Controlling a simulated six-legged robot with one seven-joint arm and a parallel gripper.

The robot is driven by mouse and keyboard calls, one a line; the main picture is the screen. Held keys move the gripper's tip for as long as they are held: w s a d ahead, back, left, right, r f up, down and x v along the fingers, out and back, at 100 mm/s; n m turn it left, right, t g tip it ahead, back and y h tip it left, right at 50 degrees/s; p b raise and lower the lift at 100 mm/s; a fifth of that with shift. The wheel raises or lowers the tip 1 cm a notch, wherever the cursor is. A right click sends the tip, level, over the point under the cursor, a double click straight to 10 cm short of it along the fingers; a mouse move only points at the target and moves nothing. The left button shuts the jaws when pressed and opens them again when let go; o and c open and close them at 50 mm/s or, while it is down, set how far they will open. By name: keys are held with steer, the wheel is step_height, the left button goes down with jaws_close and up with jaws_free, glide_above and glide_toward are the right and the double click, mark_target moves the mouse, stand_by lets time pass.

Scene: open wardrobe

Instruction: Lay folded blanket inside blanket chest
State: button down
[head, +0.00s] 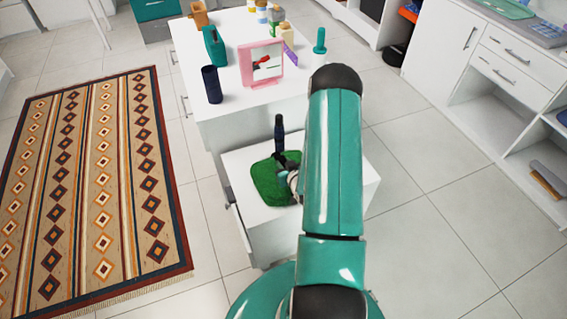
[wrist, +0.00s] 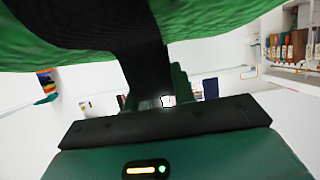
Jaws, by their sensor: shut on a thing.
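The folded blanket (head: 268,182) is a green, soft-looking bundle in the head view, just left of my arm and over a low white unit (head: 345,172). I cannot tell whether it touches that unit, nor whether the unit is the blanket chest. My gripper (head: 288,165) is at the blanket's upper right, partly hidden by my arm, and shut on it. In the wrist view the green blanket (wrist: 230,14) fills the top, close to the camera. A black band (wrist: 145,60) runs down from it toward my gripper, whose fingertips are hard to make out.
A taller white island (head: 235,100) stands behind, holding a pink-framed mirror (head: 246,62), a dark cylinder (head: 211,84), a teal item (head: 214,46) and several bottles. A patterned rug (head: 95,190) lies left. White cabinets (head: 440,45) line the right; tiled floor between is clear.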

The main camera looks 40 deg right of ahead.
steer(key=shift+w+f, duration=0.1)
steer(key=c, duration=1.2)
jaws_free()
steer(key=shift+f, duration=0.2)
steer(key=shift+o, duration=0.2)
steer(key=shift+r, duration=0.15)
